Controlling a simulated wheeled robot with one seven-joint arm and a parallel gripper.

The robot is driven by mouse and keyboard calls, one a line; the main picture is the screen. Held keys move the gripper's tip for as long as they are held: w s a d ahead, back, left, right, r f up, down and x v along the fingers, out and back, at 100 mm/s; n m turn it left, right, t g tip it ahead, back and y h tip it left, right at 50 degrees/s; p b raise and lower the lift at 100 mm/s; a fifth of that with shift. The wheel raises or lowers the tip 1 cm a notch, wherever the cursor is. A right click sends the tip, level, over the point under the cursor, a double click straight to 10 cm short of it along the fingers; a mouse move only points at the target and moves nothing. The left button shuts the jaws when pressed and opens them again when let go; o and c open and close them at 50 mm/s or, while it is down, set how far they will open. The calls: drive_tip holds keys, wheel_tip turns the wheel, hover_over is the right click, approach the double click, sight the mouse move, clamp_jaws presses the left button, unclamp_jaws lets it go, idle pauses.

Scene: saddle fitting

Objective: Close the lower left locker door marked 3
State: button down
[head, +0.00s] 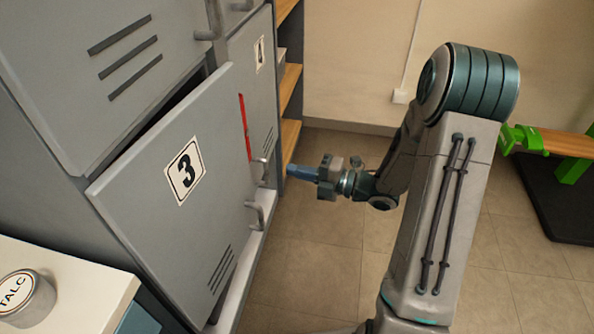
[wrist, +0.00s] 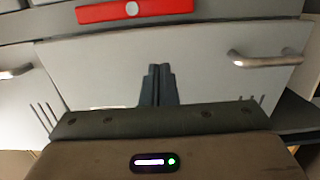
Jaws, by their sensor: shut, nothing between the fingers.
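The lower left locker door marked 3 (head: 150,205) is a grey panel with a black 3 on a white label, vent slots and a bar handle (head: 255,213) on its right side. It stands ajar, with a dark gap along its top edge. My gripper (head: 292,170) is shut and empty, to the right of door 3 and its handle, apart from them. In the wrist view my closed fingers (wrist: 158,70) point at a pale panel, with a bar handle (wrist: 265,58) to their right. Which door that panel belongs to I cannot tell.
The upper left door (head: 120,60) and door 4 (head: 258,80) appear shut. A red strip (head: 245,128) lies between doors 3 and 4. A bench with a TALC tin (head: 25,298) stands at lower left. Wooden shelves (head: 290,85) stand behind. Tiled floor (head: 310,250) before the lockers is clear.

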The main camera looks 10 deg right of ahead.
sight(245, 159)
drive_tip(key=b+x, duration=0.1)
drive_tip(key=x, duration=0.9)
drive_tip(key=shift+w+a, duration=0.15)
drive_tip(key=shift+a, duration=0.2)
